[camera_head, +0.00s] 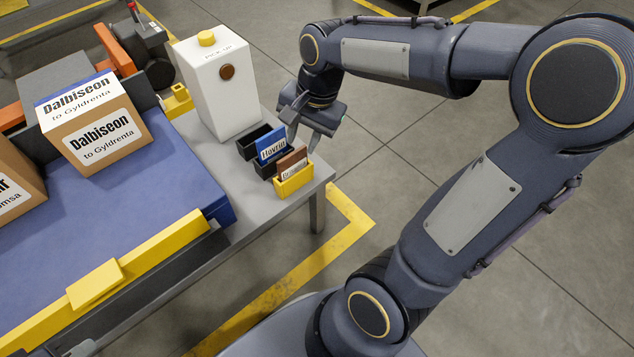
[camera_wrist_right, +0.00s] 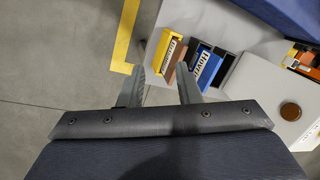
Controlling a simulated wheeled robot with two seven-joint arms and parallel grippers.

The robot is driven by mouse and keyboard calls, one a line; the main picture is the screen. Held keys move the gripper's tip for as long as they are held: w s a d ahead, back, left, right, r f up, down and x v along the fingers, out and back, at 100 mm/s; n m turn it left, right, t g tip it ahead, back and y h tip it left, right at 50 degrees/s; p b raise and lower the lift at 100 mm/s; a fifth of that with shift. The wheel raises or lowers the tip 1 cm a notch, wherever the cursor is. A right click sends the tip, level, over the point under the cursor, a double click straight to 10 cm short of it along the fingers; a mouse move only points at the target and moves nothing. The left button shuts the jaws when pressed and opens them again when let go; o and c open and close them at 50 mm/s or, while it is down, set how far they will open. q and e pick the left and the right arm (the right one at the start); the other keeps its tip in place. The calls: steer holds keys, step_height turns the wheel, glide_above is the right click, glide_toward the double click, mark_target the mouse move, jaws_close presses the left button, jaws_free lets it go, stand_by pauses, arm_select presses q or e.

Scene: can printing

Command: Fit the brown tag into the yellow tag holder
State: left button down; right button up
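The brown tag (camera_head: 293,162) stands upright in the yellow tag holder (camera_head: 297,182) at the table's near right corner, its upper part showing above the rim. In the right wrist view, the brown tag (camera_wrist_right: 178,54) shows beside the front wall of the yellow holder (camera_wrist_right: 166,42). My right gripper (camera_head: 303,143) is behind and above the holders. Its fingers are apart with nothing between them, also in the right wrist view (camera_wrist_right: 164,80). I cannot tell how deep the tag sits. My left gripper is not in view.
A blue tag (camera_head: 271,148) stands in a black holder behind the yellow one, with another black holder (camera_head: 250,143) behind that. A white box with a brown button (camera_head: 222,85) stands on the grey table. A blue conveyor (camera_head: 150,195) carries cardboard boxes (camera_head: 97,137).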

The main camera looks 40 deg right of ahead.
steer(key=s+a+n+t+y, duration=0.2)
steer(key=s+a+n, duration=0.3)
steer(key=s+n, duration=0.5)
steer(key=s+t, duration=0.1)
steer(key=s, duration=0.3)
steer(key=shift+s+a+r+t, duration=0.15)
steer(key=shift+a+r+t, duration=0.05)
steer(key=shift+a+t, duration=0.2)
step_height(320, 180, up, 32)
steer(key=p, duration=3.1)
steer(key=shift+f, duration=0.25)
